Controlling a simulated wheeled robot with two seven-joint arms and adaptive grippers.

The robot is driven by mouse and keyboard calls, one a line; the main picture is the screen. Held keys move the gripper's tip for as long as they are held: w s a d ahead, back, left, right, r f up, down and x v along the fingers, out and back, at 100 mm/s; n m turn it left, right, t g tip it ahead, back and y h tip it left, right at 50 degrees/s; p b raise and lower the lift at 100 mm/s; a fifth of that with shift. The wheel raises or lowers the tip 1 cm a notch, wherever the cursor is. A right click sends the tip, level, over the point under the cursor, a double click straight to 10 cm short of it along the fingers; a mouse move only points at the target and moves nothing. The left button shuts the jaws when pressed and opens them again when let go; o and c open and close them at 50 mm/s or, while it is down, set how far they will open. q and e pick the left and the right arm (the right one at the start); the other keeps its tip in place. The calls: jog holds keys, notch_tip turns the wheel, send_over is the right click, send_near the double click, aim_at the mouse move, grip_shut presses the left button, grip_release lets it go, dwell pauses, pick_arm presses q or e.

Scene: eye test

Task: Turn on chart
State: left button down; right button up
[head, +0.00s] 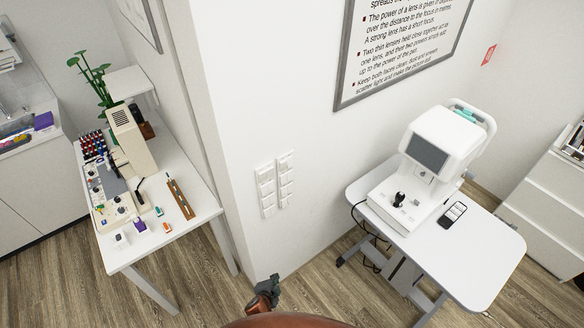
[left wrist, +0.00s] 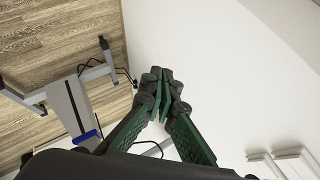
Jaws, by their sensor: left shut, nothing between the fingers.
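A framed wall chart (head: 400,45) with printed text about lenses hangs on the white wall at the top of the head view, cut off by the upper edge. Two columns of white wall switches (head: 275,186) are on the wall below and left of it. A black remote (head: 453,214) lies on the white table at the right. My left gripper (head: 268,285) is low at the bottom centre, below the switches and apart from them. In the left wrist view its green and black fingers (left wrist: 166,82) are shut and empty, with the wall behind. My right gripper is not in view.
A white eye-testing machine (head: 435,145) with a grey screen stands on the right table (head: 480,262). A left table (head: 125,255) holds several instruments and lenses. Cables hang beside the right table. A white cabinet (head: 541,190) is at far right. Wooden floor (head: 310,300) shows between the tables.

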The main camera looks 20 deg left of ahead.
pick_arm(q)
jog(key=w+d+r+m+t+p, duration=0.1)
jog(key=w+d+r+t, duration=0.1)
jog(key=r, duration=1.2)
jog(key=w+d+r+m+t+y+p, duration=0.1)
jog(key=w+r, duration=0.4)
jog(key=r, duration=1)
jog(key=w+d+r+m+t+p, duration=0.2)
jog(key=w+r+t+p, duration=0.1)
jog(key=r, duration=1.2)
jog(key=shift+w+d+t+y, duration=0.3)
jog(key=shift+w+t, duration=0.45)
jog(key=shift+t, duration=0.05)
jog(key=shift+w, duration=0.1)
jog(key=p, duration=0.2)
send_near(293, 165)
jog(key=w+d, duration=0.2)
jog(key=w, duration=0.2)
jog(key=w+a, duration=0.1)
jog(key=a, duration=0.1)
jog(key=shift+w+a+f, duration=0.25)
jog(key=shift+w+a, duration=0.05)
jog(key=shift+w, duration=0.1)
